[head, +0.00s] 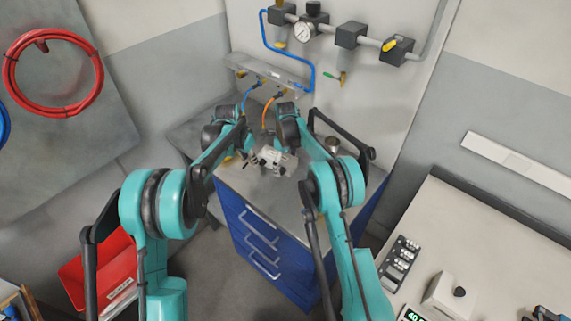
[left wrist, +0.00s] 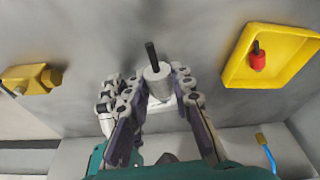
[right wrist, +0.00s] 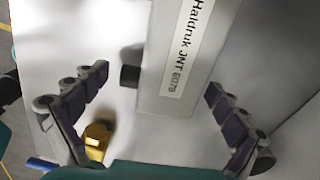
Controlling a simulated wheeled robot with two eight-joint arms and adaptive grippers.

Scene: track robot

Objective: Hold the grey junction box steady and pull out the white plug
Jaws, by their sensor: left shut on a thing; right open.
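The white plug (left wrist: 157,82) is a pale cylinder with a black rod on its end. My left gripper (left wrist: 158,88) is closed around it. The grey junction box (right wrist: 180,75) carries a white label reading "Haldruk JNT 6079" and has a dark round part on its left side in the right wrist view. My right gripper (right wrist: 145,100) is open, with a finger on either side of the box and gaps to both. In the head view, the box (head: 283,163) is small between both grippers above the cabinet top. Whether the plug still sits in the box is unclear.
A yellow tray (left wrist: 231,76) with a red cylinder (left wrist: 258,61) lies right in the left wrist view; a yellow fitting (left wrist: 32,79) lies left. The blue drawer cabinet (head: 262,240) stands beneath the arms. A wall panel with pipes and valves (head: 350,35) is behind.

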